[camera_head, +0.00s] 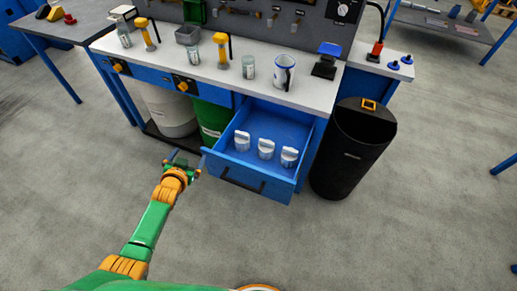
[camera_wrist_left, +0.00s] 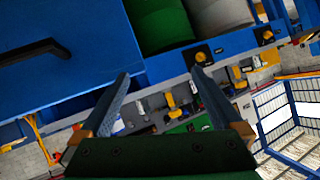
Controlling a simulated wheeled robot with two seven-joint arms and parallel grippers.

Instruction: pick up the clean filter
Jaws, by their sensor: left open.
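Three white filters stand in the open blue drawer (camera_head: 262,125): a left one (camera_head: 242,141), a middle one (camera_head: 266,149) and a right one (camera_head: 289,157). They look alike at this size, so I cannot tell which is clean. My left gripper (camera_head: 183,161) is open and empty, outside the drawer near its front left corner. In the left wrist view its two fingers (camera_wrist_left: 161,78) are spread with nothing between them. That view shows the drawer's outer face (camera_wrist_left: 75,85) with a black handle at upper left; the filters are hidden there. My right gripper is not in view.
The drawer sticks out of a workbench (camera_head: 315,92) carrying cans, a mug (camera_head: 283,72), bottles and tools. A black bin (camera_head: 352,150) stands right of the drawer. White (camera_head: 168,110) and green (camera_head: 212,118) barrels stand under the bench. The floor in front is clear.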

